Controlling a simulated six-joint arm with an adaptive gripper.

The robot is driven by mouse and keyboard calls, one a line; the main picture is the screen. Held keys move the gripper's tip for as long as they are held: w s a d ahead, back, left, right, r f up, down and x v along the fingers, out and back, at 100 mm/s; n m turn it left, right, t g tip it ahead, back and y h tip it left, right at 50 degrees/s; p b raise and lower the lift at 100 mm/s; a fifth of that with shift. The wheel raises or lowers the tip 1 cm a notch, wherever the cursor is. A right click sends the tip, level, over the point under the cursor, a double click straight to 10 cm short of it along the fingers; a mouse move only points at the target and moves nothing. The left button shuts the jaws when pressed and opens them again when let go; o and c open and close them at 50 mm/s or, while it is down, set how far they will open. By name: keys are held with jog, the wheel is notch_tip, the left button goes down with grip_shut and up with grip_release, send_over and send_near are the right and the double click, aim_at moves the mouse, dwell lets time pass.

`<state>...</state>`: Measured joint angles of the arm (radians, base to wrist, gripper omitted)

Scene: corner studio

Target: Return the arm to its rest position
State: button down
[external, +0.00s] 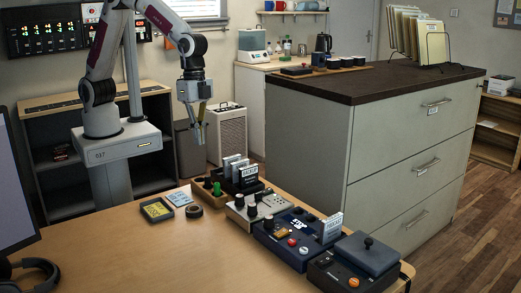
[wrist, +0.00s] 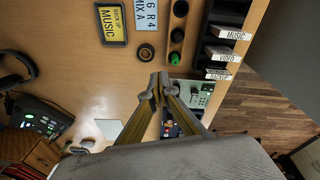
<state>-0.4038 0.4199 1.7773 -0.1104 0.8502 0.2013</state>
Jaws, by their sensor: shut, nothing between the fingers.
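My gripper (external: 199,138) hangs above the far edge of the desk, pointing down, with the arm bent at the elbow above its base. In the wrist view, my gripper (wrist: 158,88) has its two fingertips together and nothing between them. It is apart from the desk and from the devices below it. The base of my arm stands behind the desk at the left.
The wooden desk (external: 150,250) carries a row of control boxes (external: 287,235), a card holder (external: 240,172), a small tray (external: 157,209) and a tape roll (external: 194,211). A large drawer cabinet (external: 400,140) stands at the right.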

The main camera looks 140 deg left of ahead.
jog(key=s+d+r+m+t, duration=0.1)
jog(key=s+d+r, duration=0.3)
jog(key=s+d, duration=0.2)
jog(key=s+d+r+m+t, duration=0.1)
jog(key=s+d+r, duration=0.4)
jog(key=s, duration=0.6)
jog(key=s+d+r+m+t, duration=0.1)
jog(key=s+d+r+t, duration=0.1)
jog(key=s+d+r, duration=0.3)
jog(key=shift+s+d+r, duration=0.15)
jog(key=shift+s+d, duration=1)
jog(key=shift+s, duration=0.85)
